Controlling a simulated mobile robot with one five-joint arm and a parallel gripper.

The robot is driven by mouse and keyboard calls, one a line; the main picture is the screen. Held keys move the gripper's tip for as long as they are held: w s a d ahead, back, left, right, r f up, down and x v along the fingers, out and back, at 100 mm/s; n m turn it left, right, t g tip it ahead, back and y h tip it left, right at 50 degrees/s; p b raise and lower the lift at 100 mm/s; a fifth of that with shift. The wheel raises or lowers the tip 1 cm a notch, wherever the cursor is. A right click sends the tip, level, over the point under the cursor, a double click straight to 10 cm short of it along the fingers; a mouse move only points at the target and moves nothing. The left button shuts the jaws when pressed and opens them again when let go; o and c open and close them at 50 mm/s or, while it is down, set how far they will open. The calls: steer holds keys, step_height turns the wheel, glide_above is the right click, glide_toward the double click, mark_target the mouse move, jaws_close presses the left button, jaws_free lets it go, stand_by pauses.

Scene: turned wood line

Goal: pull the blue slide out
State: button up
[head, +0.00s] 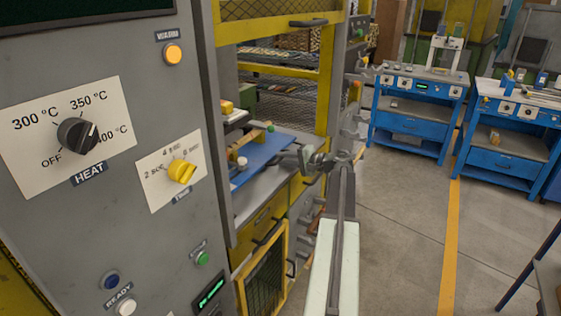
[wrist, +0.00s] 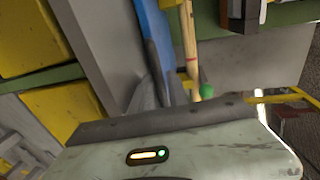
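The blue slide (head: 262,158) is a flat blue plate on a grey bed inside the machine opening in the head view. A turned wooden piece with a green end (head: 271,128) and a small white knob (head: 242,163) are on it. My gripper (head: 309,157) is at the slide's near right end. In the wrist view, a strip of the slide (wrist: 153,28) runs down to the grey fingers of my gripper (wrist: 158,88), with the wooden piece (wrist: 190,50) beside it. The fingers overlap the slide's end; whether they grip it is unclear.
A grey control panel with a heat knob (head: 78,135) and a yellow knob (head: 182,171) stands close on the left. A yellow mesh door (head: 264,270) is below the slide. Blue workbenches (head: 415,112) stand at the back right. The floor (head: 400,240) right of my arm is clear.

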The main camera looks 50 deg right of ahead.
steer(key=shift+w+a+f, duration=0.15)
steer(key=shift+w, duration=0.4)
jaws_close()
stand_by(1.0)
